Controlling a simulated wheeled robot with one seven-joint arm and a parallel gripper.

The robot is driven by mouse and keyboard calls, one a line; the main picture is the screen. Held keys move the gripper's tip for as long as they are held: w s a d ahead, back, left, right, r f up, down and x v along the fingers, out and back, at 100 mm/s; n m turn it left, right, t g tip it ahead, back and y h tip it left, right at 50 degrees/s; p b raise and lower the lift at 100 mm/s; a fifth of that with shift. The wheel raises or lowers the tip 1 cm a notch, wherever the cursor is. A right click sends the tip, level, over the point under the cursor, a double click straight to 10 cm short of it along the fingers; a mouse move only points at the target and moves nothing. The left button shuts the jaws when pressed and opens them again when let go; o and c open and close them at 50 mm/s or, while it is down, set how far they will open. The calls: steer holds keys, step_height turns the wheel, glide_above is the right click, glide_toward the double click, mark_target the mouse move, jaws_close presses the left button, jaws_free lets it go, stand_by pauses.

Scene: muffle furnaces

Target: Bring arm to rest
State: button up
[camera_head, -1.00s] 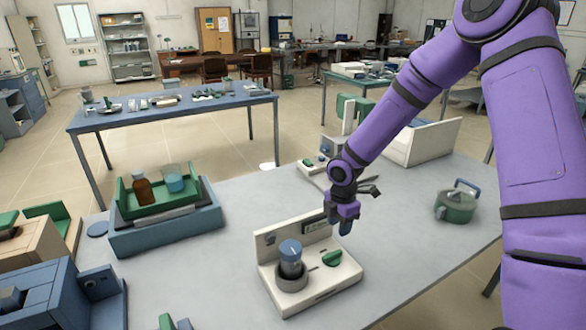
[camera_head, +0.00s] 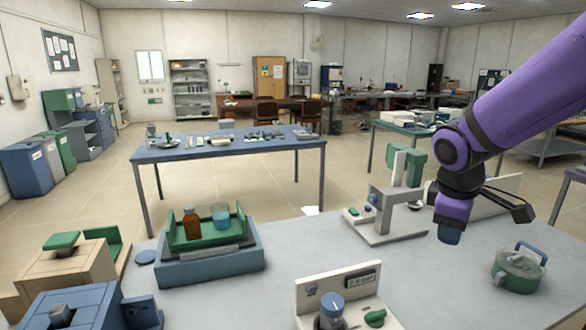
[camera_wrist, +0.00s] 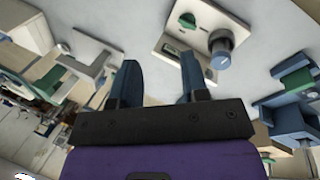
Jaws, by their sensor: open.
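My purple arm reaches in from the right of the head view. My gripper (camera_head: 450,234) hangs in the air above the right part of the grey table (camera_head: 236,301), pointing down. In the wrist view its two blue fingers (camera_wrist: 160,82) stand apart with nothing between them.
Boxy furnaces (camera_head: 78,268) stand front left.

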steer(key=s+r+m+t+y, duration=0.1)
steer(key=s+r+m, duration=0.3)
steer(key=s, duration=0.5)
steer(key=s+r+m+t+y, duration=0.1)
steer(key=s+r+m+t, duration=0.1)
steer(key=s+r+m, duration=0.3)
steer(key=s+m, duration=0.1)
steer(key=s, duration=0.3)
steer(key=shift+d+r, duration=0.2)
steer(key=shift+r, duration=0.1)
steer(key=shift+c, duration=0.2)
stand_by(0.7)
